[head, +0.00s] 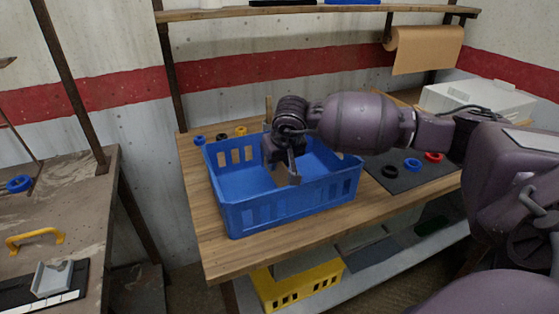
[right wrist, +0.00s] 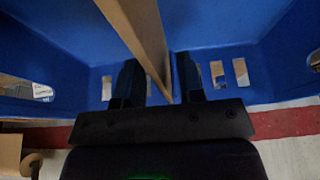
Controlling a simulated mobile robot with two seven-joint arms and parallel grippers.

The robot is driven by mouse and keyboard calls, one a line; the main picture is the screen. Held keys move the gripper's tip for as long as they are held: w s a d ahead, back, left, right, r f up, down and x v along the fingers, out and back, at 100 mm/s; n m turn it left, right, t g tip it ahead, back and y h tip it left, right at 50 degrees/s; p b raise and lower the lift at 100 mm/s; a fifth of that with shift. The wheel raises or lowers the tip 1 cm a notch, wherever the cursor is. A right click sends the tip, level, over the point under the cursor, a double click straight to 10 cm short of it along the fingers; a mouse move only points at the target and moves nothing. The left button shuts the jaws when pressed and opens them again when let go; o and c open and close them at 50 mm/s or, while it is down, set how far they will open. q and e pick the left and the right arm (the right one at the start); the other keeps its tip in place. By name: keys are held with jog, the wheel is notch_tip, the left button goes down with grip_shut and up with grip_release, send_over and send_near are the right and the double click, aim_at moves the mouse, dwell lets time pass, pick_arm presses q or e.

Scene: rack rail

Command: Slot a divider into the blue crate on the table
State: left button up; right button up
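The blue crate (head: 285,208) stands on the wooden table. My right gripper (head: 281,172) reaches down into it, fingers pointing down. A tan divider (head: 268,108) rises behind the gripper, above the crate's rear rim. In the right wrist view the divider (right wrist: 140,30) runs between the fingers of the right gripper (right wrist: 160,75), inside the blue walls of the crate (right wrist: 260,50). The fingers are apart, and a narrow gap shows between the divider and the right-hand finger. How the divider's lower edge sits is hidden. My left gripper is not in view.
Blue, black and yellow rings (head: 221,136) lie behind the crate. A dark mat (head: 410,181) with black, blue and red rings lies right of it. A yellow crate (head: 300,287) is on the lower shelf. A side bench (head: 75,215) stands at left.

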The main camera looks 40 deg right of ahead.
jog(key=shift+s+r, duration=0.1)
jog(key=shift+r, duration=0.4)
jog(key=p+v, duration=0.1)
jog(key=v, duration=0.7)
jog(key=shift+s+a+r, duration=0.1)
jog(key=shift+s+r, duration=0.1)
jog(key=shift+r, duration=0.1)
jog(key=shift+s+r, duration=0.3)
jog(key=shift+r, duration=0.2)
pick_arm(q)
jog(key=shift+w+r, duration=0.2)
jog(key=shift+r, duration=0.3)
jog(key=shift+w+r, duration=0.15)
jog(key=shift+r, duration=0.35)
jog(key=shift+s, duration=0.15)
pick_arm(e)
jog(key=shift+f, duration=0.1)
